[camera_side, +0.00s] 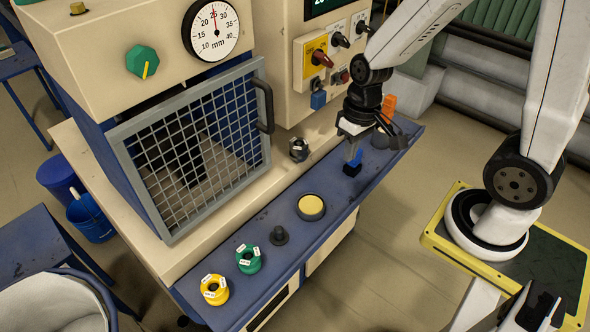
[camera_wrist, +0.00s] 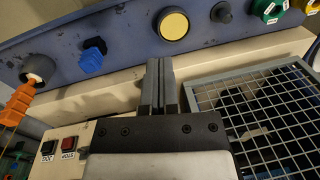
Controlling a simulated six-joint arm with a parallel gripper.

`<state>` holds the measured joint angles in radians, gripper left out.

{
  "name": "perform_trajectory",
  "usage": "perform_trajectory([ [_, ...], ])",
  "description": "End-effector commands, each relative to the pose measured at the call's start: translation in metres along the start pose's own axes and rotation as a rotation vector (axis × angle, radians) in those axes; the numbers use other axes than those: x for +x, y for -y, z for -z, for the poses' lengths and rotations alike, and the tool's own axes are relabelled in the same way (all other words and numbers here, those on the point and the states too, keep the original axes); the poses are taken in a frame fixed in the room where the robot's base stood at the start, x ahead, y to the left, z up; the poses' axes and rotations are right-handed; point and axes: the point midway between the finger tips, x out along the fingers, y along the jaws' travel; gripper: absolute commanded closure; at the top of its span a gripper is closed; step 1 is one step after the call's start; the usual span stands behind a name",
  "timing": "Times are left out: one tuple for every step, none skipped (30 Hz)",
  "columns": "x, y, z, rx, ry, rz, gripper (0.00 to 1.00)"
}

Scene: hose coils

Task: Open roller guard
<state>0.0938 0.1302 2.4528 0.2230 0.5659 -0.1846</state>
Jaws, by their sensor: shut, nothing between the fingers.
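The roller guard (camera_side: 195,140) is a wire mesh in a grey frame over the machine's front opening, and it looks shut. A black handle (camera_side: 265,105) stands at its right edge. In the wrist view the guard's mesh (camera_wrist: 258,108) fills the lower right; I cannot make out the handle there. My gripper (camera_side: 354,150) is to the right of the guard, above the blue ledge, apart from guard and handle. Its grey fingers are together and empty, also in the wrist view (camera_wrist: 159,80).
The blue ledge (camera_side: 325,185) carries a blue-and-black piece (camera_side: 352,168) close below my gripper, a yellow-topped disc (camera_side: 311,207), a dark peg (camera_side: 279,236), and green (camera_side: 248,259) and yellow (camera_side: 214,290) rings. A control panel (camera_side: 318,60) with knobs stands behind my gripper.

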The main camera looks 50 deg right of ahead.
Motion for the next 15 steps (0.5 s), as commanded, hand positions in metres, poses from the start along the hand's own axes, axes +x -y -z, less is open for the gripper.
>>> perform_trajectory([
  [0.004,-0.001,0.001,0.03,0.049,0.039,1.0],
  [0.005,-0.001,0.001,0.045,0.078,0.069,1.0],
  [0.006,0.001,0.002,0.065,0.116,0.114,1.0],
  [0.007,0.002,0.003,0.079,0.143,0.15,1.0],
  [0.008,0.003,0.004,0.092,0.166,0.189,1.0],
  [0.008,0.005,0.007,0.108,0.195,0.245,1.0],
  [0.009,0.007,0.009,0.119,0.214,0.288,1.0],
  [0.009,0.009,0.012,0.13,0.23,0.333,1.0],
  [0.008,0.011,0.016,0.144,0.248,0.397,1.0],
  [0.007,0.013,0.02,0.153,0.257,0.446,1.0],
  [0.006,0.014,0.024,0.161,0.264,0.496,1.0],
  [0.004,0.015,0.03,0.173,0.268,0.564,1.0],
  [0.003,0.016,0.035,0.18,0.267,0.617,1.0],
  [0.001,0.017,0.041,0.185,0.264,0.671,1.0],
  [-0.002,0.016,0.049,0.194,0.254,0.743,1.0],
])
